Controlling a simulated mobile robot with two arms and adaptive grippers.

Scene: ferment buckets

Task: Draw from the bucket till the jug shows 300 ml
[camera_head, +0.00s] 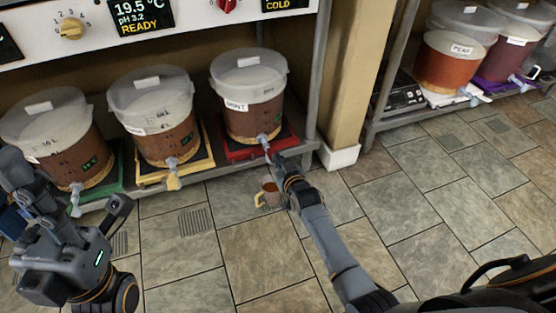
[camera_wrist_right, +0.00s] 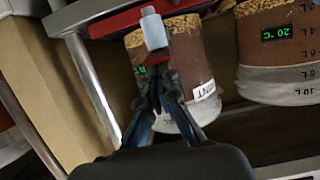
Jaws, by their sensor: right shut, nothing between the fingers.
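The bucket (camera_head: 248,95) above my right gripper holds brown liquid under a whitish upper part and stands on a red mat (camera_head: 232,151). Its pale tap (camera_head: 264,143) points down at the front; in the right wrist view the tap (camera_wrist_right: 153,28) shows just beyond the fingertips. My right gripper (camera_head: 277,160) is shut and empty close to the tap; I cannot tell whether it touches. A small jug (camera_head: 268,195) with brownish contents and a pale handle is below the tap, partly hidden by my right arm. Its level is unreadable. My left gripper (camera_head: 22,172) is at the left edge, its fingers unclear.
Two similar buckets stand left, on a yellow mat (camera_head: 205,160) and a green mat (camera_head: 107,190). A control panel (camera_head: 180,22) reads 19.5 °C, READY. A post (camera_head: 352,80) separates another rack with red and purple buckets. The tiled floor (camera_head: 430,200) is open at right.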

